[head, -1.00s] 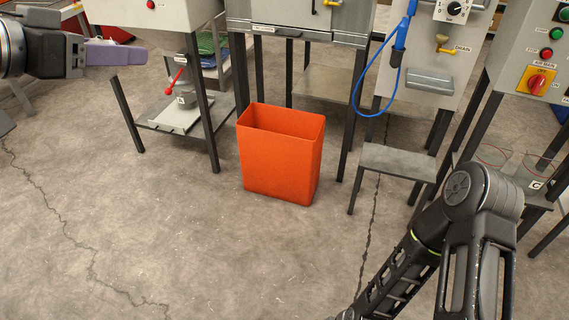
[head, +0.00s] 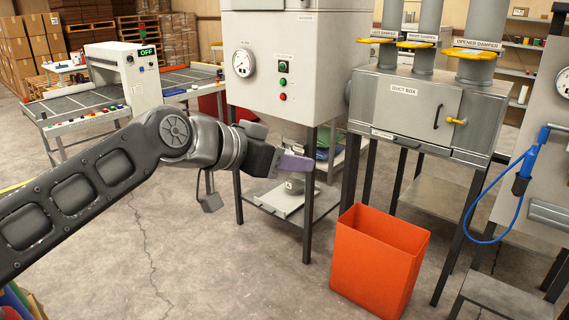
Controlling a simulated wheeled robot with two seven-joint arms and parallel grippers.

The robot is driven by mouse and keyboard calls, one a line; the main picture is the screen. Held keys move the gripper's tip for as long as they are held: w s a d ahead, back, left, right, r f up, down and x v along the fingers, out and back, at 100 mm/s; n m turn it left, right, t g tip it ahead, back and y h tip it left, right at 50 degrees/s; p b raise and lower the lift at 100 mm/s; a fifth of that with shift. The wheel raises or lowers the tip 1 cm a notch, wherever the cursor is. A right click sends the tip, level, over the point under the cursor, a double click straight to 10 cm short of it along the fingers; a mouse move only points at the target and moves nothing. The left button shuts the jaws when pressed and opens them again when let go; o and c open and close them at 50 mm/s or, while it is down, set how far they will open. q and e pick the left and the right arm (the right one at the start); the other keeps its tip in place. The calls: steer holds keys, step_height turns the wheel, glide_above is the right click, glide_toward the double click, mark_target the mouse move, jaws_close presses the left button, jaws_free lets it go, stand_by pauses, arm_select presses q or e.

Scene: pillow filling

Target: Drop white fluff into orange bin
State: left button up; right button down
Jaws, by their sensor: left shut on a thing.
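The orange bin (head: 372,262) stands upright on the floor, right of centre, with its open top facing up. Its bottom inside is hidden by the front wall. My left gripper (head: 300,163) reaches in from the left, above and to the left of the bin in the picture. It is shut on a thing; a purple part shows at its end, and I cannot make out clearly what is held. No white fluff can be made out. My right gripper is out of view.
Behind the bin stands a grey duct box (head: 418,108) on dark legs. A white cabinet (head: 290,60) stands behind my left gripper, with a low shelf below it. A blue hose (head: 500,195) hangs at the right. The floor left of the bin is clear.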

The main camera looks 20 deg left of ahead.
arm_select(q)
steer(key=w+d+f+n+y, duration=0.15)
steer(key=w+f, duration=0.35)
steer(key=f, duration=0.5)
steer(key=w+d+f+n+y, duration=0.15)
steer(key=w+f, duration=0.35)
steer(key=f, duration=0.5)
step_height(320, 180, down, 20)
steer(key=s+a+n+t+y, duration=0.1)
steer(key=s+a+y, duration=0.1)
steer(key=shift+s+f+n, duration=0.15)
steer(key=shift+s+n, duration=0.25)
steer(key=shift+w+a, duration=0.1)
